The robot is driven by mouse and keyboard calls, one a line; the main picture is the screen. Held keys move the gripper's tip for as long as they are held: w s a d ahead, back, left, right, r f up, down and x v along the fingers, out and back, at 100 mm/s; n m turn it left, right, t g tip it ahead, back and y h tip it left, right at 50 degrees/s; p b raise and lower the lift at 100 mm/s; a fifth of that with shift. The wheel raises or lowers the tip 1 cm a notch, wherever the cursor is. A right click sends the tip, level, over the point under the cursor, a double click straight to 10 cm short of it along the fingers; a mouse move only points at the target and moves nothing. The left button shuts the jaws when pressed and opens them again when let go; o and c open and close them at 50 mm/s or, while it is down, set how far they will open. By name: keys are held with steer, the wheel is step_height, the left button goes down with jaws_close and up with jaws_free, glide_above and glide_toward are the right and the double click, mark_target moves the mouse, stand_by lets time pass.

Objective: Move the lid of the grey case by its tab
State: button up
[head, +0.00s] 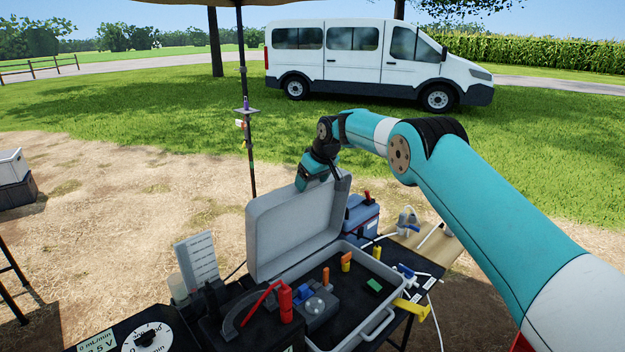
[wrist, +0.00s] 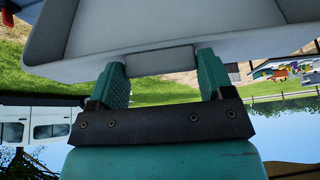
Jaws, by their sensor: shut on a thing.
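The grey case (head: 381,333) stands on the table with its lid (head: 290,228) raised steeply on the far left side. Tools and small parts lie in its dark inside. My gripper (head: 325,183) is at the top edge of the lid. In the wrist view, the lid (wrist: 180,22) fills the top of the picture, and its tab (wrist: 160,61) sits between the two green fingers of my gripper (wrist: 162,80). The fingers are shut on the tab's two sides. In the head view the tab is hidden behind my gripper.
A blue box (head: 362,218) stands close behind the case. A white card (head: 197,260) and a dial unit (head: 148,336) are on the left. A thin pole (head: 248,150) rises behind the lid. A white van (head: 365,62) is parked far back on grass.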

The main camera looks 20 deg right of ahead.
steer(key=shift+a, duration=0.1)
steer(key=o, duration=1.3)
steer(key=b+v, duration=0.4)
steer(key=v, duration=1.3)
steer(key=shift+s+r, duration=0.1)
steer(key=shift+r, duration=0.05)
steer(key=s+a+g+y+b, duration=0.1)
steer(key=s+a, duration=0.3)
steer(key=s, duration=0.6)
steer(key=s+a+g, duration=0.1)
steer(key=s+a, duration=0.4)
steer(key=s, duration=0.5)
steer(key=s+f+g, duration=0.1)
steer(key=s+f, duration=0.2)
steer(key=s, duration=0.6)
steer(key=s+f+n, duration=0.1)
steer(key=s+f, duration=0.2)
steer(key=s, duration=0.6)
steer(key=s+f+g+b, duration=0.1)
steer(key=s+f, duration=0.2)
steer(key=s, duration=0.5)
steer(key=shift+s+a+f+g+y, duration=0.1)
steer(key=shift+s+a+g+y, duration=0.1)
steer(key=shift+s+g+y, duration=0.15)
